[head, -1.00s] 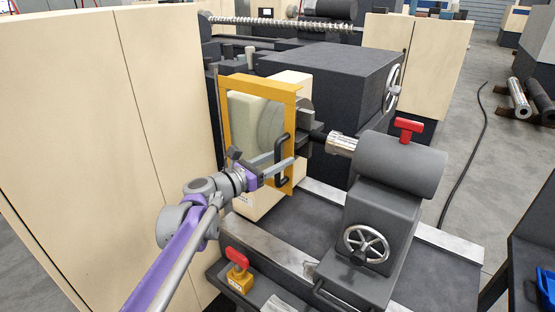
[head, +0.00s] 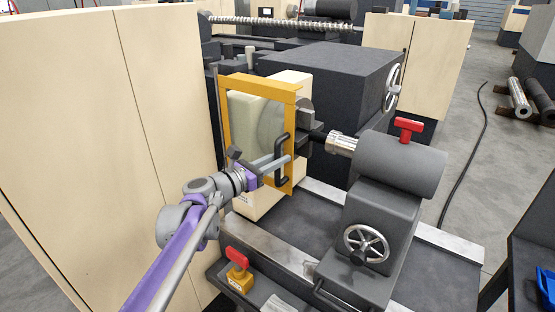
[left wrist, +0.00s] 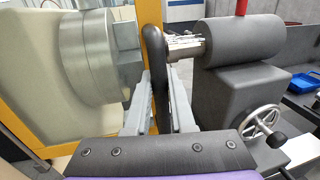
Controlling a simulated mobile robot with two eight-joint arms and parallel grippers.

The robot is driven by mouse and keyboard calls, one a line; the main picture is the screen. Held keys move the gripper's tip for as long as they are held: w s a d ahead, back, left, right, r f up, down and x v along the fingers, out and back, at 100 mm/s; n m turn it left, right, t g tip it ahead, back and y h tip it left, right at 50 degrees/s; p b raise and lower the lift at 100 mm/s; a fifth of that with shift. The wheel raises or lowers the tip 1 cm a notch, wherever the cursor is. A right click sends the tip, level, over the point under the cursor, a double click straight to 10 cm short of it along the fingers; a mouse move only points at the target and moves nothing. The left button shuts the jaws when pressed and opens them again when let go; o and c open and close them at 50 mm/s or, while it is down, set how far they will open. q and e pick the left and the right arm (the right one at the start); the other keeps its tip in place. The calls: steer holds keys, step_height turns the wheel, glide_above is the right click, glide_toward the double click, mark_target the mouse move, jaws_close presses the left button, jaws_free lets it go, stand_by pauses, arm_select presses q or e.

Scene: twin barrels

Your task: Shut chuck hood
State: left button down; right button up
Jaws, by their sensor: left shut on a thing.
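The chuck hood (head: 258,86) is a yellow frame with a clear pane, standing upright on the near side of the chuck. A black handle (head: 281,158) is fixed on its right upright, and the handle also shows in the left wrist view (left wrist: 153,62). My left gripper (head: 278,166) is shut on this handle, one finger on each side of it. The grey metal chuck (left wrist: 95,58) shows behind the pane in the left wrist view, and partly through the hood in the head view. My right gripper is in neither view.
The tailstock (head: 400,165) with a handwheel (head: 366,245) and a red lever (head: 409,128) stands right of the hood. A second red lever (head: 236,258) on a yellow block is at the front. A tall cream cabinet (head: 90,120) stands close on the left.

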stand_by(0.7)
arm_select(q)
steer(key=shift+s+a, duration=0.45)
steer(key=shift+a, duration=0.1)
steer(key=c, duration=0.8)
jaws_free()
steer(key=shift+o, duration=0.2)
steer(key=b+v, duration=0.1)
steer(key=v, duration=0.9)
steer(key=shift+s+a, duration=0.3)
